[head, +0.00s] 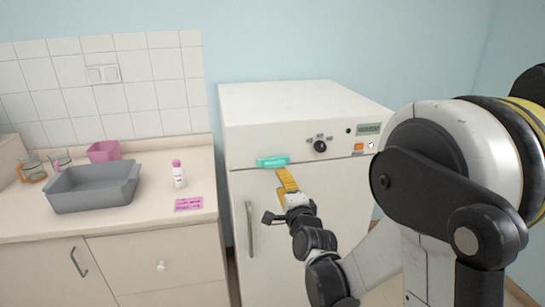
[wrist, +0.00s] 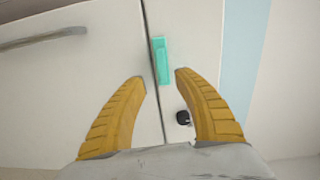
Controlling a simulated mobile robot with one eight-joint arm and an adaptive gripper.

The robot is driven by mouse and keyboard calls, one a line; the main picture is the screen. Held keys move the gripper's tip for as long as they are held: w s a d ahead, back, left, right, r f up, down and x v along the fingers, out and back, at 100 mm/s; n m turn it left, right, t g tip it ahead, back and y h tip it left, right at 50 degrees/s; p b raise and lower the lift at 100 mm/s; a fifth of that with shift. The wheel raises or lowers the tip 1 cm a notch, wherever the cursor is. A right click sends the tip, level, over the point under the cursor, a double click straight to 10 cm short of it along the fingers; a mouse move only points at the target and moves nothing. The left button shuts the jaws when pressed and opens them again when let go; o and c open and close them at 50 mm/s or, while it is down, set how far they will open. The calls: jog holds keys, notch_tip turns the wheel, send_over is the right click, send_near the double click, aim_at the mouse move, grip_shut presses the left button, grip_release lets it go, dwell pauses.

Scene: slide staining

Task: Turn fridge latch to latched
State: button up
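The fridge (head: 275,215) is a white cabinet with a control panel across its top front. A teal bar (head: 272,161), which looks like the latch, lies level just above the seam over the door. In the wrist view the teal bar (wrist: 161,60) runs along the seam, on the panel side. My gripper (head: 284,174) has yellow fingers and is just below the bar in the head view. In the wrist view my gripper (wrist: 160,77) is open and empty, with the bar's near end showing between the fingertips. Whether they touch it I cannot tell.
The door handle (head: 250,228) stands out from the door's left side. A black dial (head: 320,146) sits on the panel right of the bar.

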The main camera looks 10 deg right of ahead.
aim_at(275, 165)
jog(key=shift+m, duration=0.4)
jog(key=w, duration=0.3)
jog(key=w+b, duration=0.1)
jog(key=w, duration=0.3)
jog(key=w+b, duration=0.1)
jog(key=w, duration=0.3)
jog(key=shift+w+d, duration=0.15)
jog(key=shift+d, duration=0.1)
grip_shut()
